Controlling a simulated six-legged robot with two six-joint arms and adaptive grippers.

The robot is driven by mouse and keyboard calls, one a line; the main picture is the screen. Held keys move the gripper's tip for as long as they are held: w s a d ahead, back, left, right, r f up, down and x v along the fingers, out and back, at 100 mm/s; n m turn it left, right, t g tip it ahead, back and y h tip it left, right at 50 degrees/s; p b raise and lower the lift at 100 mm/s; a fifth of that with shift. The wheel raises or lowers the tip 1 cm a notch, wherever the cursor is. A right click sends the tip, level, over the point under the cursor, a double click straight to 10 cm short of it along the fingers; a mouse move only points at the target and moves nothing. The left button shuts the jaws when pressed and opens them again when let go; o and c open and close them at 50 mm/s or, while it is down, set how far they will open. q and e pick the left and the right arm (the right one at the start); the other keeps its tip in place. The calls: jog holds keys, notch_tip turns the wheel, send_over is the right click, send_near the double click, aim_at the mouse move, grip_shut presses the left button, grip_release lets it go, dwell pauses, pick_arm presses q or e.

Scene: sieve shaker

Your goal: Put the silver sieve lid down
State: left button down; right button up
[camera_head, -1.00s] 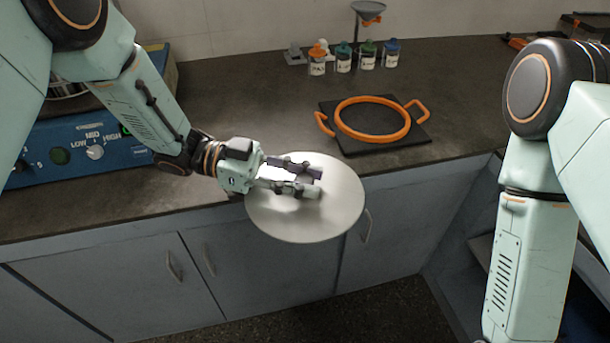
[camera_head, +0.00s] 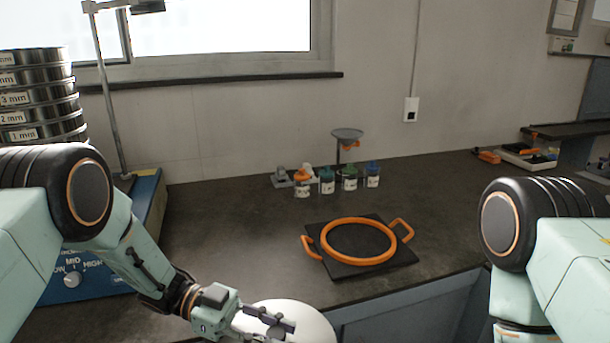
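The silver sieve lid (camera_head: 308,318) is a pale round disc at the bottom edge of the head view, partly cut off. My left gripper (camera_head: 275,326) is shut on it near its top middle and holds it in front of the counter's front edge. My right arm is at the right side, but its gripper is out of view.
The dark counter (camera_head: 225,235) has free room at its middle. An orange ring with two handles (camera_head: 358,241) lies on a black square mat (camera_head: 345,272). Several small jars (camera_head: 327,181) stand behind it. A sieve stack (camera_head: 42,97) stands on the blue shaker (camera_head: 95,285) at left.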

pick_arm(q)
jog(key=a+t, duration=0.1)
jog(key=a+f+n+t, duration=0.1)
jog(key=a+n+t, duration=0.1)
jog(key=shift+w+a+f+h, duration=0.15)
jog(key=shift+a+f+h, duration=0.15)
jog(key=shift+f+h, duration=0.1)
jog(key=a+n+t, duration=0.1)
jog(key=s+a+n+t, duration=0.1)
jog(key=a+t, duration=0.1)
jog(key=a+n+t, duration=0.2)
jog(key=shift+s+a+f, duration=0.1)
jog(key=shift+s+f, duration=0.25)
jog(key=shift+s, duration=0.05)
jog(key=s+a+r+n+t+y, duration=0.2)
jog(key=a+r+n+t+y, duration=0.1)
jog(key=a+r+n+t, duration=0.1)
jog(key=shift+r+t, duration=0.45)
jog(key=shift+t, duration=0.25)
jog(key=shift+d, duration=0.15)
